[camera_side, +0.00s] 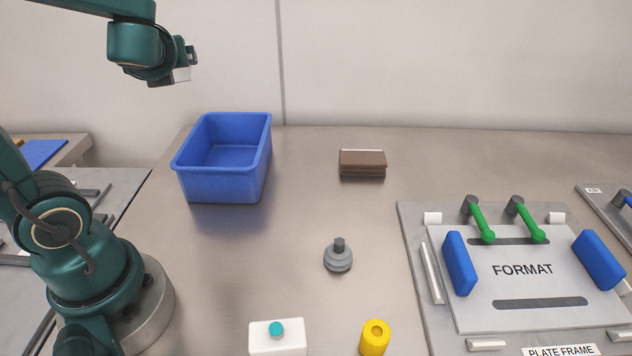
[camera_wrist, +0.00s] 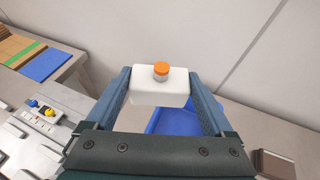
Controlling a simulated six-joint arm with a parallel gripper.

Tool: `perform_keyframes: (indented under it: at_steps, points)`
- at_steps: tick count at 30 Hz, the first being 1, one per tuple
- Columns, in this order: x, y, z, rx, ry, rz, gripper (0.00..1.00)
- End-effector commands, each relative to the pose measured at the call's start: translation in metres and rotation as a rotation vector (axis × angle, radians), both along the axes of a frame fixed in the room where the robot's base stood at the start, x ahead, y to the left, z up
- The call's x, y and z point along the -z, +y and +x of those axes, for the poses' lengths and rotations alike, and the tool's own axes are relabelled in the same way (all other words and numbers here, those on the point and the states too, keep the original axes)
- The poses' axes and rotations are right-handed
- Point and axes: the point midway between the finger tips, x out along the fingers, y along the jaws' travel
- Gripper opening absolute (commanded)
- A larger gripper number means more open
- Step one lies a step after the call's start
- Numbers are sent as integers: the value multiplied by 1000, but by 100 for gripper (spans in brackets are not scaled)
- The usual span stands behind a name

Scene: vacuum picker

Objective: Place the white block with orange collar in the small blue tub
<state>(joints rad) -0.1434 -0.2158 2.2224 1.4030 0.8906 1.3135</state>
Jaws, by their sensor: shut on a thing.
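The white block with orange collar (camera_wrist: 158,88) is between the two fingers of my gripper (camera_wrist: 160,92) in the wrist view, with its orange collar facing up in that picture. In the side view my gripper (camera_side: 187,66) is high at the upper left, shut on the block, and a pale part of the block (camera_side: 182,75) shows at its end. The small blue tub (camera_side: 182,172) stands on the table below and to the right of the gripper, and looks empty. In the wrist view the tub (camera_wrist: 188,124) is partly hidden behind the block and fingers.
A white block with teal collar (camera_side: 290,338), a yellow cylinder (camera_side: 373,340) and a grey knobbed piece (camera_side: 338,258) stand at the front. A brown block (camera_side: 362,164) lies right of the tub. A FORMAT plate (camera_side: 540,300) with clamps fills the right.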

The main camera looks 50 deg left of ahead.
Motion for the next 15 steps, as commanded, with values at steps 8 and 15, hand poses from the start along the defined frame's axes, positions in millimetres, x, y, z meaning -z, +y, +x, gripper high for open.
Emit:
perform_keyframes:
  at_steps: [8, 15]
  points:
    - [1, 5, -2, -51, 9, -2, 27]
    - [24, -17, 28, -48, 10, 2, 27]
